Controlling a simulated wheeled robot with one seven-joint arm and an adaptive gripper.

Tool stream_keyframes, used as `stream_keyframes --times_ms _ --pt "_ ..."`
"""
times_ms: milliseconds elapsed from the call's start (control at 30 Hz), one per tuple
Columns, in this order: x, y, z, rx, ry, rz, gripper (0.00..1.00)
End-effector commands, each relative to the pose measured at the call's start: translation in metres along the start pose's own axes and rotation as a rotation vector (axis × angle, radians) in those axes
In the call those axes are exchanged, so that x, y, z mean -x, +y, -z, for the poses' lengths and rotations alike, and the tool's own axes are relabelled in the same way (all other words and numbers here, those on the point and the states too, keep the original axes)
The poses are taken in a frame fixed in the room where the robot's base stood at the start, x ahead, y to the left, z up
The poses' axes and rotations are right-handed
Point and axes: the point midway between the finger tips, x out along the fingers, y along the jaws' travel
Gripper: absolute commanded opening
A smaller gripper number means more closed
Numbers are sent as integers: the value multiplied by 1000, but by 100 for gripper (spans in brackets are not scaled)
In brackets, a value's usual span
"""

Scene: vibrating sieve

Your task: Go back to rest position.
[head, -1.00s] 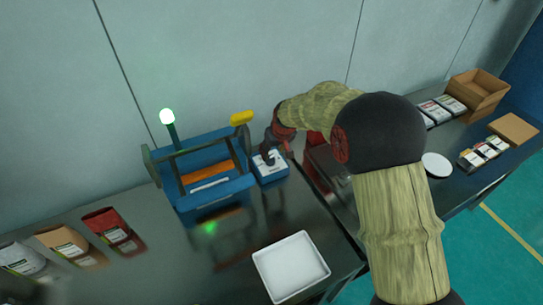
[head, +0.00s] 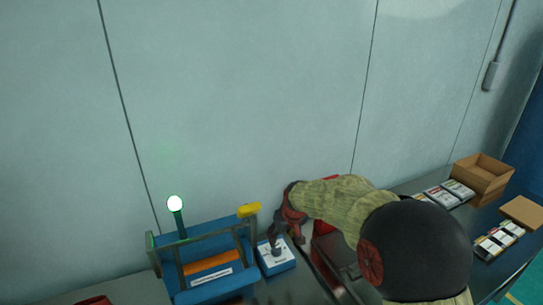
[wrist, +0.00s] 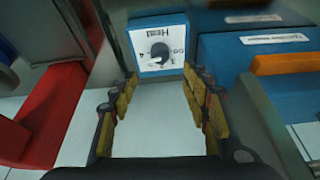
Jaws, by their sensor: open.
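My gripper (wrist: 160,84) is open, its two yellow-padded fingers apart with nothing between them in the wrist view. Just beyond the fingertips is a blue-and-white control box (wrist: 159,46) with a dark dial marked "Heat". In the head view the box (head: 277,256) stands right of the blue sieve machine, with my gripper (head: 274,242) over it. Whether the fingertips touch the dial is unclear. My forearm reaches in from the lower right.
The blue sieve machine (head: 213,290) has an orange bar, a yellow part and a lit lamp (head: 175,204). Red equipment (wrist: 55,115) stands close by. At the right are a cardboard box (head: 482,178) and several small packs (head: 497,240).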

Motion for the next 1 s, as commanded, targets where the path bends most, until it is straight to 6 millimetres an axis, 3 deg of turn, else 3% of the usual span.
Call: stream_keyframes --times_ms 167,267,700,1000 --pt "-8 -5 -41 -43 -98 10 47" --pt "3 -9 -77 -67 -165 11 47" --pt "152 -6 -203 -183 -223 -32 47" --pt "233 -5 -280 -244 -139 -77 47"
